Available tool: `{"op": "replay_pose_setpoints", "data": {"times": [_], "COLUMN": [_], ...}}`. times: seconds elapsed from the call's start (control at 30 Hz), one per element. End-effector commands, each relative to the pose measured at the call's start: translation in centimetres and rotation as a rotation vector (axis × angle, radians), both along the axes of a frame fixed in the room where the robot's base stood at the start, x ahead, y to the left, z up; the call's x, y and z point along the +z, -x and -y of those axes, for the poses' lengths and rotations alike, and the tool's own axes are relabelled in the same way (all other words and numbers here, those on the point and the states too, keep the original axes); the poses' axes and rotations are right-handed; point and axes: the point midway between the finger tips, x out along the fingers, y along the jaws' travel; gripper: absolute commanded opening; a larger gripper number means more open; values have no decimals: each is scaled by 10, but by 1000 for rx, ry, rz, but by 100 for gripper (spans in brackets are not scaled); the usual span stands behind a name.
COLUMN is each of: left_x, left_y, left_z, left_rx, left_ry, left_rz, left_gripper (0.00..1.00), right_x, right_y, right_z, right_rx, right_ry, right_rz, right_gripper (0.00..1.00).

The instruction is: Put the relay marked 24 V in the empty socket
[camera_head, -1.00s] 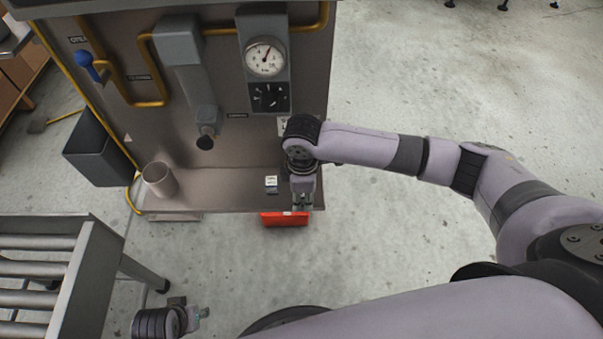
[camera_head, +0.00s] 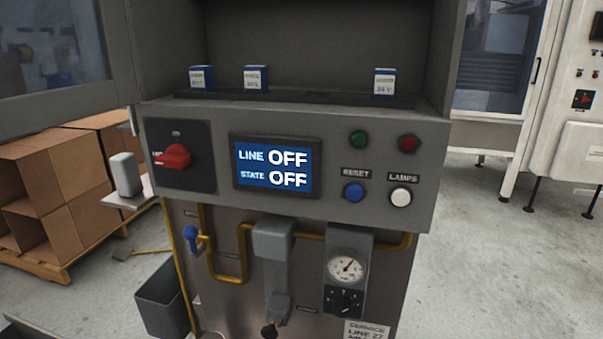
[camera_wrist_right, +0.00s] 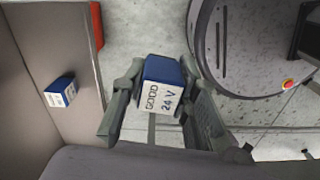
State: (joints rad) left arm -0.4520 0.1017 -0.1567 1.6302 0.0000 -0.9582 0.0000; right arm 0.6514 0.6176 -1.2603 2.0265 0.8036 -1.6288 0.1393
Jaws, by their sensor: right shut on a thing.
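My right gripper (camera_wrist_right: 158,112) is shut on a blue relay with a white label (camera_wrist_right: 162,90) reading GOOD 24 V. The fingers hold it at two opposite sides. In the head view, three blue-and-white relays stand on a dark socket rail (camera_head: 320,99): a left one (camera_head: 202,78), a middle one (camera_head: 256,78) and a right one (camera_head: 384,83). A wide gap on the rail lies between the middle and right ones; the socket opening itself cannot be made out. Neither gripper shows in the head view.
Another blue relay (camera_wrist_right: 61,91) lies on the metal shelf at left in the right wrist view, near a red object (camera_wrist_right: 96,25). Below the rail is a panel with a screen (camera_head: 276,167) reading LINE OFF, STATE OFF, a red rotary switch (camera_head: 174,157) and several buttons. Cabinet walls flank the rail.

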Motion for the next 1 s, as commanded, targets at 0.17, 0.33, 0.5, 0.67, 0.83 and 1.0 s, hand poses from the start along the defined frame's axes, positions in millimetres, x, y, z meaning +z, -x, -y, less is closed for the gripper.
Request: {"op": "replay_pose_setpoints", "data": {"times": [0.17, 0.33, 0.5, 0.67, 0.83, 1.0], "left_x": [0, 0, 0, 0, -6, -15], "left_y": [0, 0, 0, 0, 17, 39], "left_z": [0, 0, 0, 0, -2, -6], "left_rx": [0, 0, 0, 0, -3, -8], "left_ry": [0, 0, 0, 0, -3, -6], "left_rz": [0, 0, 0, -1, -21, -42], "left_gripper": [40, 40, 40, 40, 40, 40], "right_x": [68, 131, 181, 223, 241, 263], "right_y": [-60, -89, -104, -110, -96, -83], "right_z": [36, 58, 72, 83, 80, 79], "right_rx": [-400, -729, -961, -1144, -1125, -1120], "right_ry": [0, -2, -3, -4, 3, 4], "right_rz": [16, 10, 7, 6, -4, -6], "right_gripper": [0, 0, 0, 0, 0, 0]}}
